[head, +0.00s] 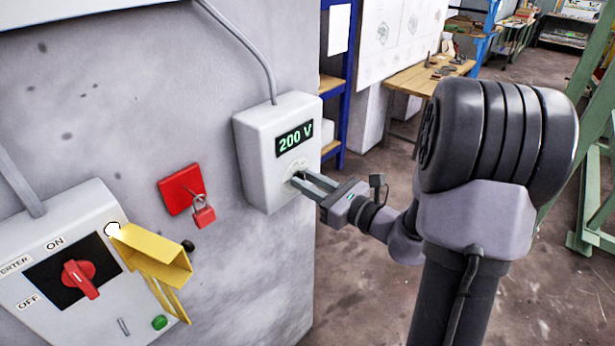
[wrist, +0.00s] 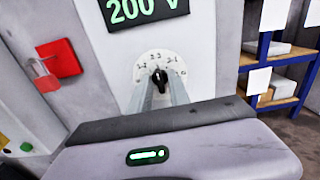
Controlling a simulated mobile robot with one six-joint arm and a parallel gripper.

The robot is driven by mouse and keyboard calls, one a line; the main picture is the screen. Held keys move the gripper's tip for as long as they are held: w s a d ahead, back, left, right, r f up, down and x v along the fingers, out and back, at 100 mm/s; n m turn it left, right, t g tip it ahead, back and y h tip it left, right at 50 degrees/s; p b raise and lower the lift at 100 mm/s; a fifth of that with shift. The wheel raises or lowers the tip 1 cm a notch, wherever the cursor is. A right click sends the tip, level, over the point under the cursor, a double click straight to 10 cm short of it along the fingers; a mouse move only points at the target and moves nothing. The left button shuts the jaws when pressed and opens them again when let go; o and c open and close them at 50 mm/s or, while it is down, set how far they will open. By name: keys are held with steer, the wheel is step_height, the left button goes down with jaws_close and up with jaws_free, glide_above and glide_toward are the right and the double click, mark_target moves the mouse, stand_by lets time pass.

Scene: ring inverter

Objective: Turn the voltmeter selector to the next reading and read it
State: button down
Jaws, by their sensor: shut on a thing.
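The voltmeter (head: 250,150) is a white box on the grey wall, and its display (head: 294,138) reads 200 V in green. The display also shows at the top of the wrist view (wrist: 140,8). Below it is a round white dial (wrist: 160,68) with small markings and a black selector knob (wrist: 158,77). My gripper (head: 297,181) reaches the lower front of the voltmeter. In the wrist view its two fingers (wrist: 158,88) are shut on the selector knob. The fingers partly cover the dial, and most markings are too small to read surely.
Left of the voltmeter is a red plate with a red padlock (head: 203,213). Further left is an inverter panel with a red rotary switch (head: 80,279) and a yellow bracket (head: 155,258) jutting out. Shelves (wrist: 275,80) and a wooden workbench (head: 430,78) stand behind.

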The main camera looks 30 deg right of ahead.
stand_by(0.4)
steer(key=c, duration=1.5)
jaws_free()
steer(key=shift+c, duration=0.2)
steer(key=p+v, duration=0.1)
steer(key=v, duration=1.6)
steer(key=shift+s, duration=0.2)
